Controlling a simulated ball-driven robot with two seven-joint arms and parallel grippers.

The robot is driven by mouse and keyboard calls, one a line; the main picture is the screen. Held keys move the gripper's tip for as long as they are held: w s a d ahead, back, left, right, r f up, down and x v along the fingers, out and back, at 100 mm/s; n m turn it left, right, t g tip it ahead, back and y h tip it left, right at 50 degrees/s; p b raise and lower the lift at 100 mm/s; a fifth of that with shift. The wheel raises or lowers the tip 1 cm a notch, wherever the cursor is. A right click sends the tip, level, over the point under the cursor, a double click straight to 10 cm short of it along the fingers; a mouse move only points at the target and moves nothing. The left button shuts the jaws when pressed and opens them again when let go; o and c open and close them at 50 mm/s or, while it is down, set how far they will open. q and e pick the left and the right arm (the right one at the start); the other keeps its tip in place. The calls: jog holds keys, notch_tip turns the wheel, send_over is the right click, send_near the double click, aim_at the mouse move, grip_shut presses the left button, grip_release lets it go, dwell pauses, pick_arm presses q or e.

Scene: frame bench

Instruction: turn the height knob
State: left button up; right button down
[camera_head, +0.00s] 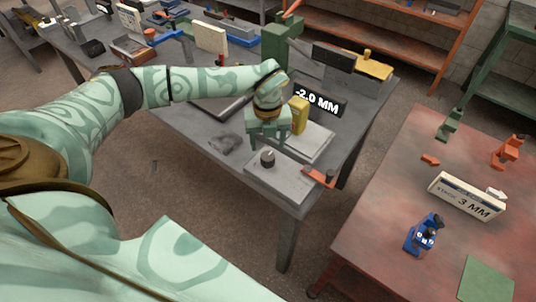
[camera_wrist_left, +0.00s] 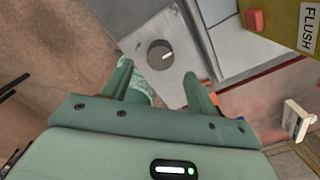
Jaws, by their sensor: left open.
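The height knob (camera_head: 267,158) is a round black dial on a light grey plate (camera_head: 290,184) at the near corner of the grey bench. In the left wrist view the knob (camera_wrist_left: 160,53) shows from above with a pale pointer line. My left gripper (camera_head: 269,146) is green, points down and is open above the knob. In the wrist view the fingers of the left gripper (camera_wrist_left: 158,70) are spread, with the knob ahead of the gap between them. I see no finger touching the knob. My right gripper is not in view.
A black display (camera_head: 320,100) reads "-2.0 MM" behind a yellow block (camera_head: 299,116). An orange-red lever (camera_head: 319,176) lies by the plate's right corner. A dark grey lump (camera_head: 225,144) lies left of it.

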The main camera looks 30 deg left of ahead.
aim_at(268, 155)
pick_arm(q)
notch_tip(268, 155, down, 6)
jog(key=shift+r+b, duration=0.1)
jog(key=shift+b, duration=0.2)
jog(key=c, duration=1)
jog(key=shift+r+m, duration=0.1)
jog(key=shift+m, duration=0.3)
